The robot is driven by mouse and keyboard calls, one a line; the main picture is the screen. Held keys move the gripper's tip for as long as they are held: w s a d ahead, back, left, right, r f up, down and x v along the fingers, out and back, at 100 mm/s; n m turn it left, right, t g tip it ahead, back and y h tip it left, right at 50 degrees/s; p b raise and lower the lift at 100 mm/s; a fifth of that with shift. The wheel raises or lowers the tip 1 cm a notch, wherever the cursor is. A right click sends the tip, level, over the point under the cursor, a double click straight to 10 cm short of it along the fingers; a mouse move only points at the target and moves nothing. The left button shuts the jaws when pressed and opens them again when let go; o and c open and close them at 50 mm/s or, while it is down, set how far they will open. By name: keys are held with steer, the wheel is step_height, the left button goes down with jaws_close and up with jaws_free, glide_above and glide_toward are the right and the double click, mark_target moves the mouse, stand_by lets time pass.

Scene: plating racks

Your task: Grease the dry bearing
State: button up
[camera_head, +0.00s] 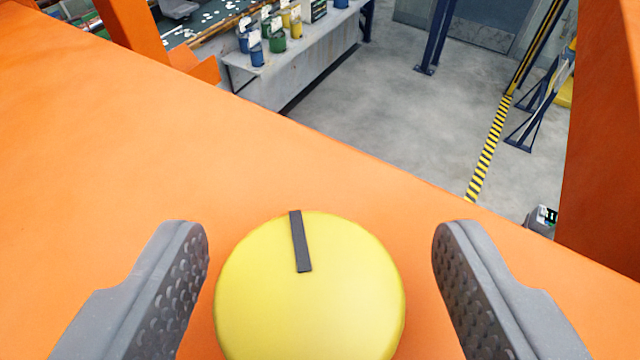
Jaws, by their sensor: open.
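My gripper (320,262) is open, with one grey studded finger at the left and one at the right of the picture. Between the fingers is a round yellow disc or knob (310,310) with a short dark grey bar on its top, running from the far rim toward the middle. A gap shows between the yellow piece and each finger. The near edge of the yellow piece is cut off by the picture. No bearing or grease tool can be made out for certain.
A broad orange surface (130,150) lies around the yellow piece, with an orange upright (610,130) at the right. Beyond its edge is open grey floor (390,110). A grey bench (300,60) at the upper left carries several blue, green and yellow cans. Blue posts (438,35) stand behind.

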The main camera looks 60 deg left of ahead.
steer(key=shift+w+a+f, duration=0.15)
steer(key=shift+a, duration=0.15)
steer(key=c, duration=1)
steer(key=shift+o, duration=0.2)
steer(key=shift+d, duration=0.15)
steer(key=shift+r, duration=0.3)
